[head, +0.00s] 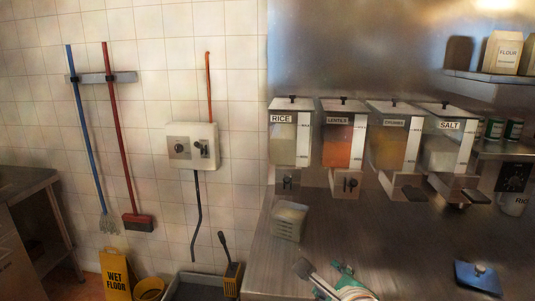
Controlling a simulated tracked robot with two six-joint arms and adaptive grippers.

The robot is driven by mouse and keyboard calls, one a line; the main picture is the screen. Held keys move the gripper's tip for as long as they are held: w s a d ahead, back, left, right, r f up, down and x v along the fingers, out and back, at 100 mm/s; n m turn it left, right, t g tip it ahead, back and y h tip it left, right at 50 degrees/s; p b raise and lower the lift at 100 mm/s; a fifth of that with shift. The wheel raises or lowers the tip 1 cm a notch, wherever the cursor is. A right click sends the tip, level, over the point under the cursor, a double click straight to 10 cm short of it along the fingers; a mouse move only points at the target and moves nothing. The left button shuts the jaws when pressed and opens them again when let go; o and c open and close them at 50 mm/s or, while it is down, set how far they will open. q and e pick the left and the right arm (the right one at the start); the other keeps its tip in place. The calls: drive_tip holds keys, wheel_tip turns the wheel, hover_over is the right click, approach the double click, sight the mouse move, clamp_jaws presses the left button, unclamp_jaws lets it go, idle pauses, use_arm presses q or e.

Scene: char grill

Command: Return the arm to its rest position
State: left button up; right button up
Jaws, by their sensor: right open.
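My right gripper (323,268) shows at the bottom of the head view, low in front of the steel counter (400,240). The rest of my right arm is out of the picture. My left gripper and left arm do not show.
Dispensers for rice (285,150), lentils (336,150) and salt (444,155) line the counter's back. A small grey container (289,222) stands at its left edge, a blue item with a knob (478,278) at right. A yellow wet-floor sign (115,276) stands left.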

drive_tip(key=s+d+f+n+g+h, duration=0.1)
drive_tip(key=d+f+n+g, duration=0.15)
drive_tip(key=f, duration=0.75)
drive_tip(key=s+d+f+n+g, duration=0.1)
drive_tip(key=s+d+f+g, duration=0.15)
drive_tip(key=f, duration=0.85)
drive_tip(key=s+d+f+n+g+h, duration=0.15)
drive_tip(key=d+f, duration=0.25)
drive_tip(key=f, duration=0.6)
drive_tip(key=s+a+f+n+g+y, duration=0.25)
drive_tip(key=s+f+n, duration=0.4)
drive_tip(key=f, duration=0.35)
drive_tip(key=s+a+f+n+g+y, duration=0.2)
drive_tip(key=s+a+n, duration=0.4)
drive_tip(key=s+n, duration=0.3)
drive_tip(key=n+y, duration=0.1)
drive_tip(key=n, duration=0.1)
drive_tip(key=shift+f+n+g, duration=0.3)
drive_tip(key=shift+f+n, duration=0.05)
drive_tip(key=shift+f, duration=0.05)
